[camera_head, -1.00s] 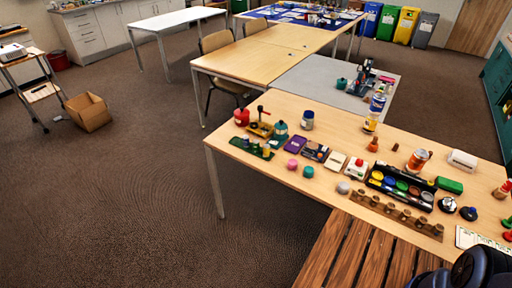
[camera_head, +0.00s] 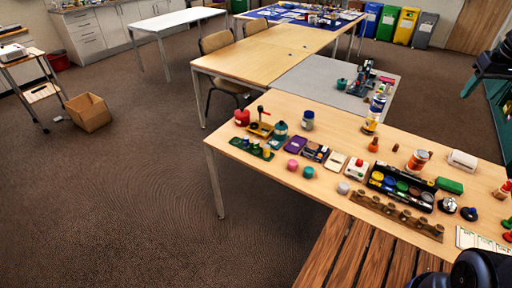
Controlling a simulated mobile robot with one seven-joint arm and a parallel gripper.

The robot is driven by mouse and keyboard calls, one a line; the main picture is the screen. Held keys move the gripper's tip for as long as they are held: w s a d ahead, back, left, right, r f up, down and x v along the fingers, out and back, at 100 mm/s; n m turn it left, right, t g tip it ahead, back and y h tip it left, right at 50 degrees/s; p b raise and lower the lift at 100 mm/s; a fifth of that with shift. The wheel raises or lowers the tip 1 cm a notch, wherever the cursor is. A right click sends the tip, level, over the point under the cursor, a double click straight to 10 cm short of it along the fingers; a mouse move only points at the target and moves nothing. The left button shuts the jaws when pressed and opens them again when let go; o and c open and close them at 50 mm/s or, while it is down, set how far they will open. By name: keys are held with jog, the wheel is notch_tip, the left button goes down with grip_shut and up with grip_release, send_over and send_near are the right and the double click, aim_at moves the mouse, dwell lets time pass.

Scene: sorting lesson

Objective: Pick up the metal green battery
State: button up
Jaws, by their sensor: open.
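I cannot tell for certain which thing is the metal green battery. Small green things on the near table are a green block (camera_head: 449,185) at the right, a short green cylinder (camera_head: 308,172) left of the middle, and a green tray (camera_head: 248,147) with small upright pieces at the left end.
The near wooden table (camera_head: 340,135) is crowded: a black tray of coloured discs (camera_head: 403,183), a brown holder with several cups (camera_head: 397,213), an orange can (camera_head: 417,161) and a tall bottle (camera_head: 374,113). A grey table (camera_head: 318,80) adjoins behind. A slatted wooden surface (camera_head: 352,255) lies in front.

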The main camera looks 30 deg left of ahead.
jog(key=w+a+f+n, duration=0.2)
jog(key=w+a, duration=0.2)
jog(key=a, duration=0.5)
jog(key=w+a+f+n+g, duration=0.1)
jog(key=w+a+f+n, duration=0.15)
jog(key=a, duration=0.65)
jog(key=w+a+f+n, duration=0.2)
jog(key=w+a+f, duration=0.15)
jog(key=a, duration=0.45)
jog(key=n+g, duration=0.2)
jog(key=n, duration=0.6)
send_over(256, 141)
jog(key=shift+h, duration=0.4)
notch_tip(256, 141, down, 30)
jog(key=shift+f, duration=0.1)
notch_tip(256, 141, down, 4)
jog(key=shift+s+f, duration=0.15)
jog(key=shift+f, duration=3.3)
jog(key=c, duration=1.1)
